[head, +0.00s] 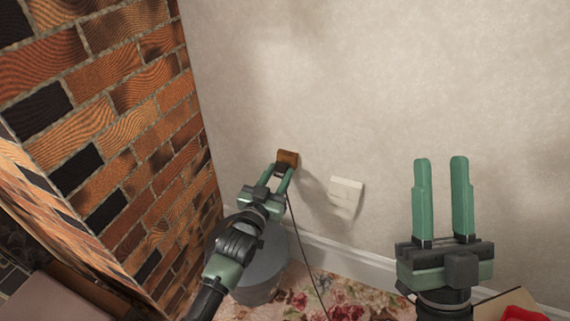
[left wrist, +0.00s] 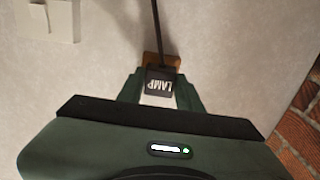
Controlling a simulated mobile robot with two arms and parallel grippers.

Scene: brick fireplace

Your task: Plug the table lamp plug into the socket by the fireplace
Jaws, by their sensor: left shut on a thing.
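My left gripper (head: 280,172) is shut on the black lamp plug (left wrist: 159,87), which carries a white "LAMP" label. The brown socket (head: 288,158) is on the pale wall to the right of the brick fireplace (head: 110,130). It also shows in the left wrist view (left wrist: 174,61), right behind the plug. The plug is at the socket's face; I cannot tell whether its prongs are inside. A dark cord (head: 304,243) runs from the plug down toward the floor. My right gripper (head: 440,162) is open and empty, to the right in front of the wall.
A white switch plate (head: 346,191) is on the wall right of the socket. A grey round container (head: 264,274) stands on the floor below my left arm. A flowered carpet (head: 345,295) and white baseboard (head: 350,262) lie below. A red object (head: 523,314) shows at the bottom right.

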